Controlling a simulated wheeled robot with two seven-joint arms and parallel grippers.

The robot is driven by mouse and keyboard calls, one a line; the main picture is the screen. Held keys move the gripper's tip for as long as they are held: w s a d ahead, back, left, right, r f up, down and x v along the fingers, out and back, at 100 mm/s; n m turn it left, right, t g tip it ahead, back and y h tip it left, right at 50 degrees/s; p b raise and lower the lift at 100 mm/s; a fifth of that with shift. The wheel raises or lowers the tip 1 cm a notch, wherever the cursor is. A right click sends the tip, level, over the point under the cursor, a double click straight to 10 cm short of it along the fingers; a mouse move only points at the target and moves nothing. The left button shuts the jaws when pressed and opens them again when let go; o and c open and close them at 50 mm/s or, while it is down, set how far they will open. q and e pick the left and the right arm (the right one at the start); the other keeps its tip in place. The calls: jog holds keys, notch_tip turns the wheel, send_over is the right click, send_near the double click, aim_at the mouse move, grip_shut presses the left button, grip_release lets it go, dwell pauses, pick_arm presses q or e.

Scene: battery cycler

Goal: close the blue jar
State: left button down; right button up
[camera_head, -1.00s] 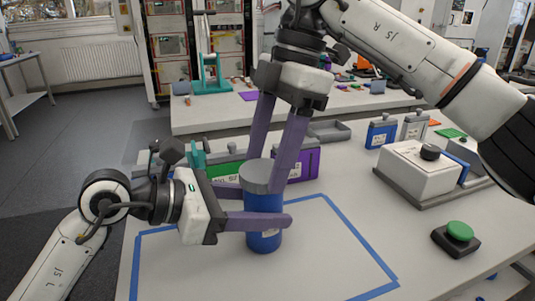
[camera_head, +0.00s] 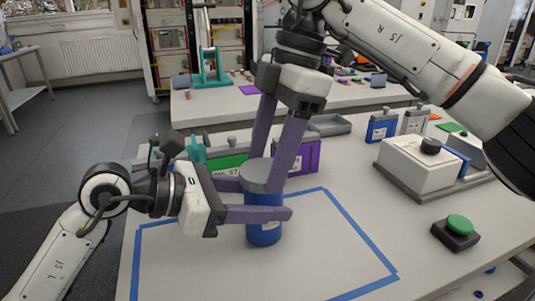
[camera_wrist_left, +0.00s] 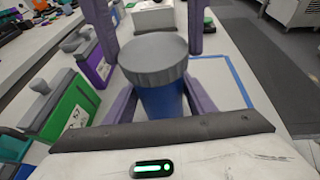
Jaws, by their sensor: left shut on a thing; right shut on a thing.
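The blue jar (camera_head: 264,235) stands upright on the table inside the blue tape outline. My left gripper (camera_head: 267,202) is shut around its body from the left, with one finger in front. The grey lid (camera_head: 261,176) sits at the jar's mouth, roughly level and centred; I cannot tell whether it is fully seated. My right gripper (camera_head: 264,170) points down from above and is shut on the lid.
A green box (camera_head: 226,163) and a purple box (camera_head: 300,158) stand close behind the jar. A white device (camera_head: 417,166) and a green button (camera_head: 459,225) are on the right. The taped area (camera_head: 330,240) right of the jar is clear.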

jog(key=m, duration=0.3)
jog(key=m+t, duration=0.1)
jog(key=m, duration=0.1)
jog(key=shift+s+m+t, duration=0.2)
jog(key=shift+m+t, duration=0.1)
jog(key=shift+m, duration=0.1)
jog(key=o, duration=1)
jog(key=shift+r, duration=2.3)
jog(key=shift+c, duration=0.3)
